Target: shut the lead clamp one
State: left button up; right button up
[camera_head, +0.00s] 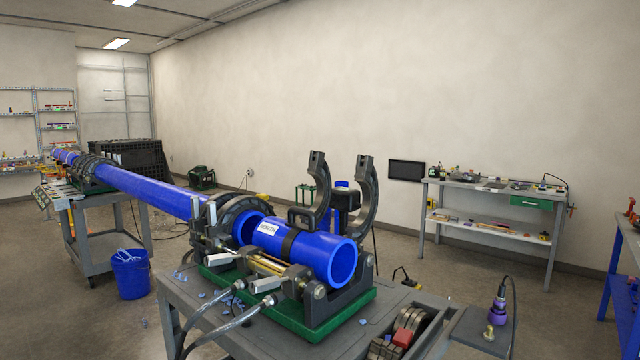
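The fusion machine stands on a green base (340,316) on the near cart. A short blue pipe (318,250) with a white label lies in its near end. Two dark curved clamp halves stand open and upright beside this pipe: a left one (322,190) and a right one (371,190). I cannot tell which is lead clamp one. A dark ring clamp (238,208) goes around the long blue pipe (150,190) farther back. A gap separates the two pipe ends. Neither gripper is in view.
The cart top (190,300) carries blue shavings, hoses and a tool tray (408,328). A purple-and-gold fitting (497,310) stands on the side shelf at right. A blue bucket (131,275) is on the floor. A workbench (490,190) stands by the wall.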

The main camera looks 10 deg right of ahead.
aim_at(318, 168)
jog(key=k+l+u, duration=0.15)
jog(key=l, duration=0.25)
jog(key=k+l+u, duration=0.15)
jog(key=l, duration=0.25)
jog(key=k+l+u, duration=0.15)
jog(key=l, duration=0.3)
jog(key=k+l+u, duration=0.15)
jog(key=l, duration=0.25)
jog(key=l+u, duration=0.2)
jog(key=l, duration=0.7)
jog(key=i+l+u, duration=0.15)
jog(key=l+u, duration=0.2)
jog(key=l, duration=1)
jog(key=l+u, duration=0.3)
jog(key=l, duration=1.1)
jog(key=l+u, duration=0.3)
jog(key=l, duration=1.5)
